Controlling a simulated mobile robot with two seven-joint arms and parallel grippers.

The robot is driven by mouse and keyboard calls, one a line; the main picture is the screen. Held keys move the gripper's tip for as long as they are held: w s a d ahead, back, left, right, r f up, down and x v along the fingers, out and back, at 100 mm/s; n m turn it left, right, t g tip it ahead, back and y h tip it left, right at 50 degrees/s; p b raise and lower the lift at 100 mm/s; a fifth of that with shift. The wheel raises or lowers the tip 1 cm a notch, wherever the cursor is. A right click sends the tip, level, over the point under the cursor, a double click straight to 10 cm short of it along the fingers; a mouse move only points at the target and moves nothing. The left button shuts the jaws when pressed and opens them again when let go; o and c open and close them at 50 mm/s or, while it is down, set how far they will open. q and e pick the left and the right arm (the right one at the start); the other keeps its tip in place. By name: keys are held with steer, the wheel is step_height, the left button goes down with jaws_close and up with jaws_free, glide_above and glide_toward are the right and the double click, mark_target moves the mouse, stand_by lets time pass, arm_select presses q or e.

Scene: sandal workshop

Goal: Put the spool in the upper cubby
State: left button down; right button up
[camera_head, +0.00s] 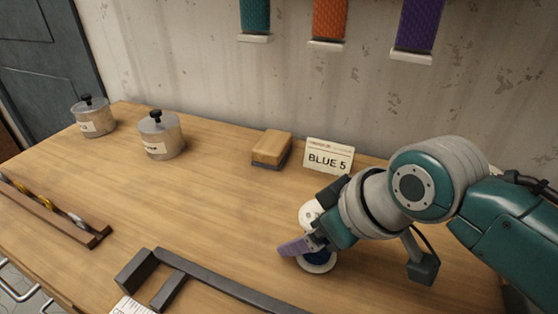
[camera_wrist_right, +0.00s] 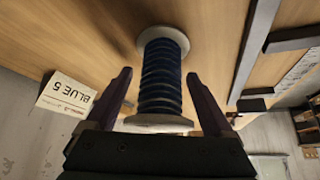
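The spool (camera_head: 318,258) has dark blue thread and white end discs. It appears to stand upright on the workbench near the card marked BLUE 5. My right gripper (camera_head: 312,228) is at the spool and hides part of it in the head view. In the right wrist view the spool (camera_wrist_right: 162,85) is between the two fingers of the right gripper (camera_wrist_right: 158,78). The fingers are apart, with a gap visible on each side of the thread. My left gripper is not in view.
The BLUE 5 card (camera_head: 329,157) and a wood-topped block (camera_head: 271,149) stand behind the spool. Two lidded tins (camera_head: 160,136) are at the back left. A tool rack (camera_head: 50,213) and a dark metal frame (camera_head: 215,282) lie nearer. The bench middle is clear.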

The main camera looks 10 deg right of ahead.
steer(key=shift+o, duration=0.8)
steer(key=shift+r, duration=0.3)
steer(key=p+v, duration=0.4)
steer(key=v, duration=0.6)
steer(key=s+d+m+g+h, duration=0.1)
steer(key=s+d+m, duration=0.1)
steer(key=s, duration=0.6)
steer(key=s+d+m+g+h, duration=0.1)
steer(key=s+d+m+h, duration=0.1)
steer(key=s, duration=0.6)
steer(key=shift+s+d+r, duration=0.25)
steer(key=shift+d, duration=0.45)
